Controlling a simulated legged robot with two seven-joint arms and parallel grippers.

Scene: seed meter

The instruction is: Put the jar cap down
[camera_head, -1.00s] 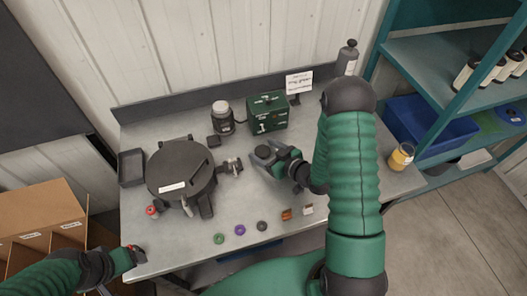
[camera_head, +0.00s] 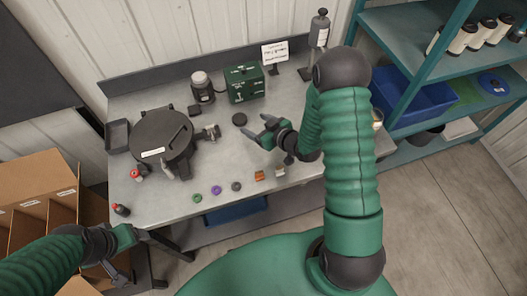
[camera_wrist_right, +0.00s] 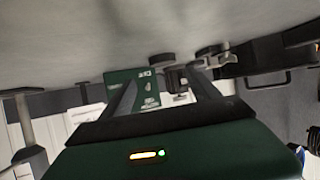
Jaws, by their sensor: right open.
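The jar cap (camera_head: 239,119), a flat dark disc, lies on the grey table in front of the green box. The dark jar (camera_head: 201,88) with a pale top stands behind it to the left. My right gripper (camera_head: 262,129) is open and empty, just right of the cap and apart from it. In the right wrist view, where the table is at the top, a dark disc that looks like the cap (camera_wrist_right: 161,58) shows beyond the fingers near the jar (camera_wrist_right: 176,80). My left gripper (camera_head: 132,254) is off the table's front left corner; its jaw state is unclear.
The green box (camera_head: 244,83) stands at the back, with a sign (camera_head: 275,53) to its right. A round black seed meter (camera_head: 162,138) fills the table's left. The table between seed meter and right gripper is mostly clear.

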